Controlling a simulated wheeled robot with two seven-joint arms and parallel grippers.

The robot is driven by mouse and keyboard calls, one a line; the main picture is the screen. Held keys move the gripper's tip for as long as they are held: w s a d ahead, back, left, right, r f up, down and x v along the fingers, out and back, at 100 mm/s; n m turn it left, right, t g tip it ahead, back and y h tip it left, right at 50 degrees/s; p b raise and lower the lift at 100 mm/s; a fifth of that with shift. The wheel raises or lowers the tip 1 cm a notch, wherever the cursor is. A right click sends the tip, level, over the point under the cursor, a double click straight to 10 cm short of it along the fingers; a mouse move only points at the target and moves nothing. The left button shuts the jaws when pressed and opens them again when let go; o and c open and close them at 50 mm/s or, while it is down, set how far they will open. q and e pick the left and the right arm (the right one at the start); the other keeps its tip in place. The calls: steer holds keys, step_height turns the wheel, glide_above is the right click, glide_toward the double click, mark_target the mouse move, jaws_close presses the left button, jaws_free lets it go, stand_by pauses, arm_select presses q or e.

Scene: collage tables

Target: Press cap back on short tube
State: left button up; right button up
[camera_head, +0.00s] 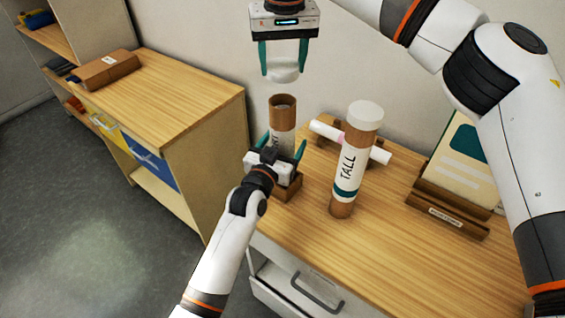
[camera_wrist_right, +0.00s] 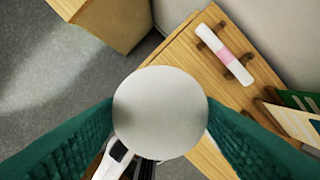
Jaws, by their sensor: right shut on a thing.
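The short tube (camera_head: 283,112) is a brown cardboard tube with a pale label, upright with its open top showing. Its foot is in a small wooden block (camera_head: 288,190) on the table. My left gripper (camera_head: 284,146) has its green fingers against both sides of the tube and hides part of its label. My right gripper (camera_head: 285,70) is shut on the white cap (camera_head: 284,72), above the tube's mouth with a gap between them. In the right wrist view the round cap (camera_wrist_right: 160,112) sits between the green fingers and hides the tube below.
The TALL tube (camera_head: 348,165) stands capped to the right of the short one. A white roll with a pink band (camera_head: 325,130) lies on a wooden rack behind it. A book stand (camera_head: 445,212) is further right. A shelf unit (camera_head: 185,95) is at the left.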

mark_target(283, 95)
arm_select(q)
steer(key=shift+c, duration=0.2)
steer(key=c, duration=1.4)
steer(key=shift+c, duration=0.2)
arm_select(e)
steer(key=shift+f, duration=2.45)
steer(key=shift+f, duration=0.9)
steer(key=shift+f, duration=0.65)
steer(key=o, duration=1)
steer(key=shift+s, duration=0.1)
